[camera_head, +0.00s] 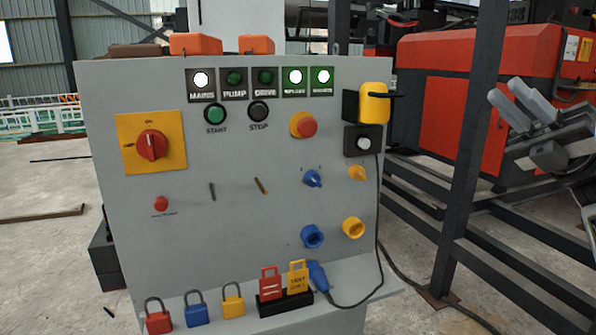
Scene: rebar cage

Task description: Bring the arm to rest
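My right gripper (507,92) is at the right edge of the head view, raised in the air. Its two grey fingers point up and to the left, with a gap between them and nothing held. It is well to the right of the grey control panel (230,190) and touches nothing that I can see. A dark upright post (468,150) stands between it and the panel in the picture. My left gripper is not in view.
The panel has lit lamps, buttons, a red rotary switch (151,145) and a yellow holder (374,103). Its lower shelf carries padlocks (197,314), tags (299,277) and a blue plug (319,276) on a cable. A red machine (440,130) and dark rails (520,235) lie behind.

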